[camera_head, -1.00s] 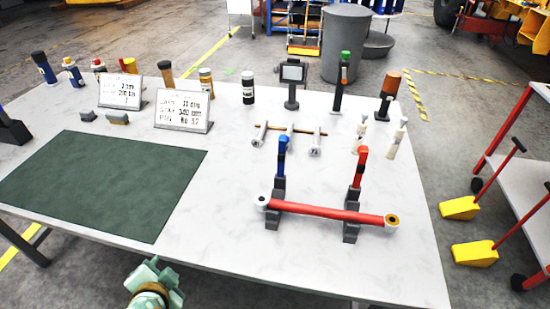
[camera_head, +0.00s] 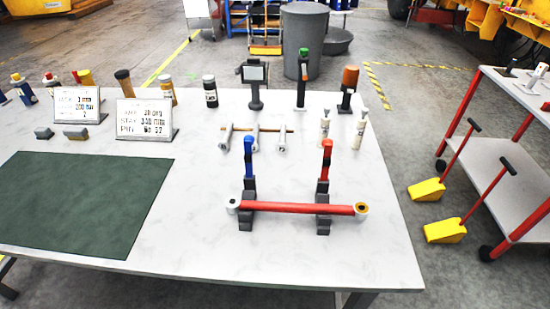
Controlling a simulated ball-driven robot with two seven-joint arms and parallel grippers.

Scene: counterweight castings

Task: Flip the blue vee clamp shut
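The blue vee clamp (camera_head: 248,158) stands upright at the back of the left dark vee block (camera_head: 245,218) on the table. It looks swung open, clear of the red rod (camera_head: 290,208). The red rod lies across both blocks, with a pale ring end on the left and a yellow-centred ring end on the right. The red vee clamp (camera_head: 326,160) also stands upright, at the right block (camera_head: 323,224). Neither of my grippers shows in the head view now.
A green mat (camera_head: 85,203) covers the table's left part. Behind the clamps lie grey cylinders on a rod (camera_head: 254,135), two white bottles (camera_head: 324,130), a dark display stand (camera_head: 253,83) and sign plates (camera_head: 146,118). The white tabletop (camera_head: 200,250) in front is clear.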

